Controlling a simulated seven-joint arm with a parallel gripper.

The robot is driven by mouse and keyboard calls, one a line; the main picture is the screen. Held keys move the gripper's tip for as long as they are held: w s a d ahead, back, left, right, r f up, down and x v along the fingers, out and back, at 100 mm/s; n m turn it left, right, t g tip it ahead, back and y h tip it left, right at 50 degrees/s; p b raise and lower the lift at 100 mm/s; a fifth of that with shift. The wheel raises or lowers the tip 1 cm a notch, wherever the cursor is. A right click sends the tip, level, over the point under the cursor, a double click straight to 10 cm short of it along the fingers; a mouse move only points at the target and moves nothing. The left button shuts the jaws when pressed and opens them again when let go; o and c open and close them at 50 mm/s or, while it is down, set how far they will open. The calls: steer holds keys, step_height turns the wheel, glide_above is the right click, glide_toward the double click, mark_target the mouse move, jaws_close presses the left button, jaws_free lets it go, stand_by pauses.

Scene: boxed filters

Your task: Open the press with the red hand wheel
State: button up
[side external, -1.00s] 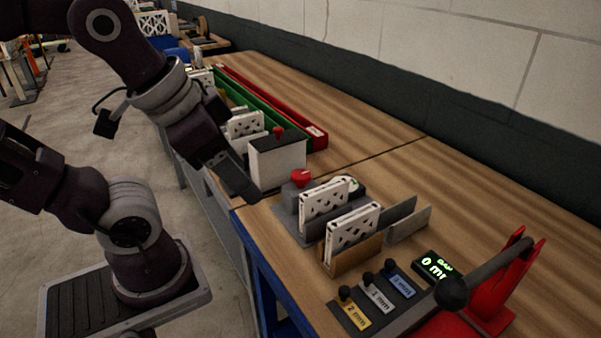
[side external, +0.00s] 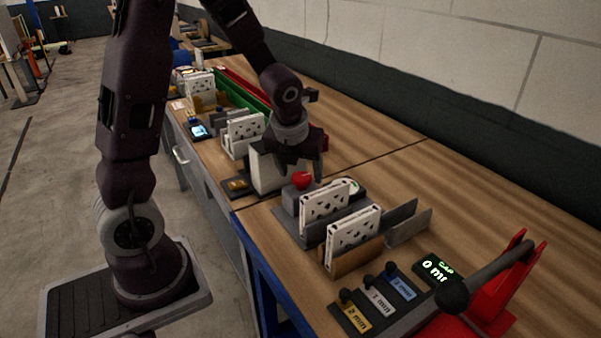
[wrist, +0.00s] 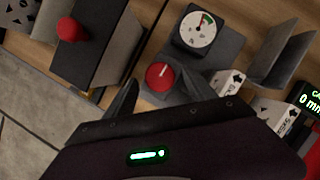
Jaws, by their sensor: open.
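The red hand wheel (side external: 301,180) sits on the grey press (side external: 290,200) on the wooden bench; it also shows in the wrist view (wrist: 159,76), with a pale pointer line on its top. White patterned filter boxes (side external: 325,204) stand upright beside it. A round dial gauge (side external: 350,185) with a needle is just behind the wheel; its face is clear in the wrist view (wrist: 198,30). My gripper (side external: 301,168) points down, open, above and near the wheel.
A grey bracket (side external: 408,226) stands to the right. Labelled blocks (side external: 378,300), a 0 mm display (side external: 436,268) and a red lever stand (side external: 500,290) are in front. The bench's back right is clear.

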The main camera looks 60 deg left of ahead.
steer(key=shift+w+a+f, duration=0.15)
steer(key=shift+f, duration=0.4)
steer(key=c, duration=1.3)
steer(key=shift+c, duration=0.2)
